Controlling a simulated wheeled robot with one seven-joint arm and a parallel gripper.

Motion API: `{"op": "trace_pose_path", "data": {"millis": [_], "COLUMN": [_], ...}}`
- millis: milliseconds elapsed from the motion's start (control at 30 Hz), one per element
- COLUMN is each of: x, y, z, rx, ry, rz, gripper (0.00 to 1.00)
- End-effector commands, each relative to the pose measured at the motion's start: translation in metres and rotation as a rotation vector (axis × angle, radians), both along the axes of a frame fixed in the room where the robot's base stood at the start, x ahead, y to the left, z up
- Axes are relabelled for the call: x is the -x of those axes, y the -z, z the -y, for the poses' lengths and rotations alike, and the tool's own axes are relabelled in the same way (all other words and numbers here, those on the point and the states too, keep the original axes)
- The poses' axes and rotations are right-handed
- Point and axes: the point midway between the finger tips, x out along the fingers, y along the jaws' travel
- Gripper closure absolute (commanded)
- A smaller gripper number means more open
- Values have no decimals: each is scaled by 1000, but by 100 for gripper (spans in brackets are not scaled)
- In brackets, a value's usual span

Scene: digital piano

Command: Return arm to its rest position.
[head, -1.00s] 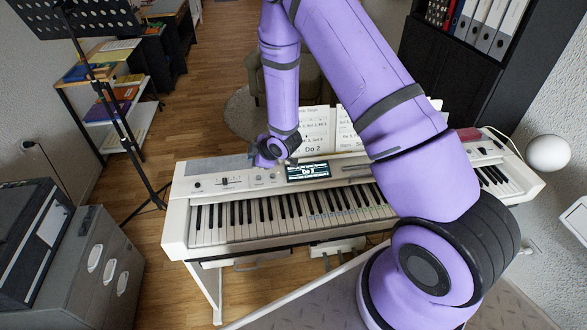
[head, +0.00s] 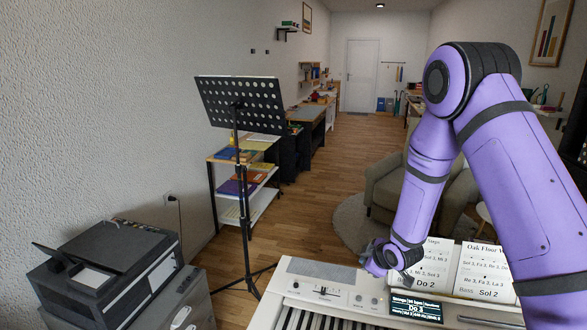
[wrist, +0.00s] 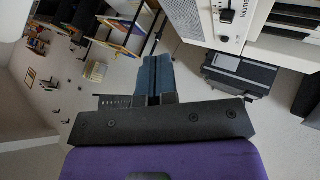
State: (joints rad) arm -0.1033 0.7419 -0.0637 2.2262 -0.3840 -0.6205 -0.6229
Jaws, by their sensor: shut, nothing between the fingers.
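My purple arm comes in from the right in the head view, bends at a high elbow and reaches down to the piano. My gripper (head: 382,268) is near the back edge of the white digital piano (head: 335,286), left of its lit display (head: 416,307). In the wrist view my gripper (wrist: 153,62) shows its two blue-grey fingers together with nothing between them. The piano's control panel and a few keys show at the top right of the wrist view (wrist: 222,20). Whether the gripper touches the piano cannot be told.
A black music stand (head: 241,105) stands left of the piano. A printer (head: 110,268) is at the lower left. Open music sheets (head: 432,268) stand behind the display. An armchair (head: 385,190) is behind the arm. Wooden floor (head: 335,165) lies open in the middle.

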Motion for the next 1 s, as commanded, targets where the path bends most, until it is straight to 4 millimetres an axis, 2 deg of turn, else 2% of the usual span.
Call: {"op": "trace_pose_path", "data": {"millis": [33,100,267,467,600,767,1000], "x": [-1,1,11,36,59,92,151], "y": [-23,-47,-101,-164,-205,-247,-301], "z": [4,10,22,35,44,53,62], "rx": [-2,-4,-17,-45,-72,-107,-173], "ry": [28,73,172,292,378,473,608], "rz": [1,-12,-41,-79,-104,-136,-184], "gripper": [100,100,100,100,100,100,100]}}
